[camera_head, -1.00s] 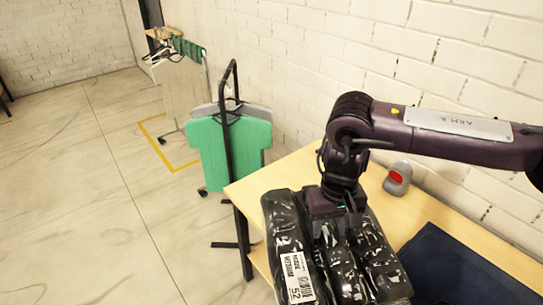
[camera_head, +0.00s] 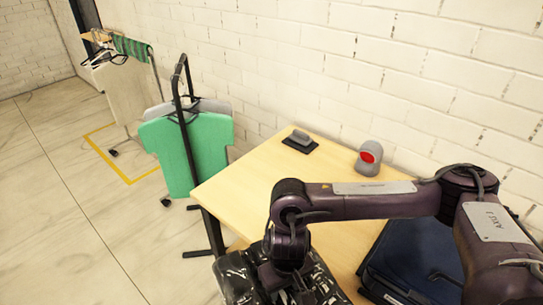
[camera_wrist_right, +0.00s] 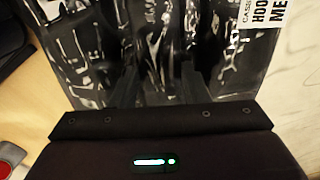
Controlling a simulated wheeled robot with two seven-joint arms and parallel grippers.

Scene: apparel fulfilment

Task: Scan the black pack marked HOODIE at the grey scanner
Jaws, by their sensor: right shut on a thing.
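The black, glossy pack (camera_head: 236,279) is at the bottom edge of the head view, partly cut off and partly behind my right arm. In the right wrist view the pack (camera_wrist_right: 85,45) fills the upper part, and its white label with "HOO" and "ME" (camera_wrist_right: 262,14) shows at the top right. My right gripper (camera_head: 284,283) is shut on the pack near the table's front edge. The grey scanner (camera_head: 367,160) with a red face stands on the table beyond the arm; its red part (camera_wrist_right: 10,152) shows at the wrist view's lower left. My left gripper is out of view.
The wooden table (camera_head: 262,180) is clear between pack and scanner. A small dark grey device (camera_head: 301,139) lies at its back left. A dark blue item (camera_head: 405,250) lies on the right. A rack with a green shirt (camera_head: 185,150) stands left; a brick wall is behind.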

